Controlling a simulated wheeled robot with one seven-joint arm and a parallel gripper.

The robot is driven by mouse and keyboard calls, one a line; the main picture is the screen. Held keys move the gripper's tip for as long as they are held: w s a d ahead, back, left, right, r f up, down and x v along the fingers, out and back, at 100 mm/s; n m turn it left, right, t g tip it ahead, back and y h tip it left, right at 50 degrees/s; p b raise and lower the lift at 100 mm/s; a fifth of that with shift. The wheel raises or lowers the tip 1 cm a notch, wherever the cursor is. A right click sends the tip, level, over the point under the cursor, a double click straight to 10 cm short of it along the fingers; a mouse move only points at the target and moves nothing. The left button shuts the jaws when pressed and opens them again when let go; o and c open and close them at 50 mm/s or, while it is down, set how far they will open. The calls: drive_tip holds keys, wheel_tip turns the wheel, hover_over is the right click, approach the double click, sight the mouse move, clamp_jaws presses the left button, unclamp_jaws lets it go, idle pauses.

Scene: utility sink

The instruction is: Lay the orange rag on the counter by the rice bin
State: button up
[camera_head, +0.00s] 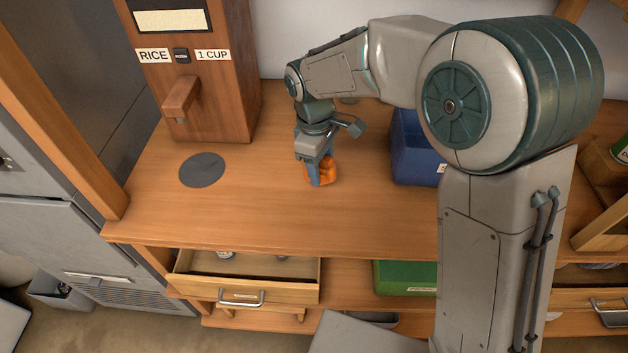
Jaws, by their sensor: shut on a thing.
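The orange rag (323,173) is a small crumpled bundle at the end of my gripper (318,168). My gripper points down over the wooden counter and is shut on the rag. The rag is at or just above the counter top; I cannot tell if it touches. The rice bin (190,75) is a tall wooden dispenser labelled RICE and 1 CUP, standing at the back left of the counter (250,205). The rag and gripper are to the right of the bin, with bare counter between them. Part of the rag is hidden by the fingers.
A dark round disc (202,170) lies in front of the bin's spout. A blue bin (415,150) stands to the right of my gripper, partly behind my arm. Below the counter, a drawer (245,280) is open, and a green box (405,277) sits on a shelf.

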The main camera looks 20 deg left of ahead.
sight(312, 196)
drive_tip(key=shift+s+a+f, duration=0.35)
drive_tip(key=shift+s+f, duration=0.1)
drive_tip(key=shift+s, duration=0.1)
drive_tip(key=shift+s+a+f, duration=0.35)
drive_tip(key=shift+s+f, duration=0.05)
drive_tip(key=shift+s, duration=0.15)
drive_tip(key=shift+f+p, duration=0.6)
drive_tip(key=shift+f, duration=1.35)
drive_tip(key=o, duration=1)
drive_tip(key=shift+r, duration=0.1)
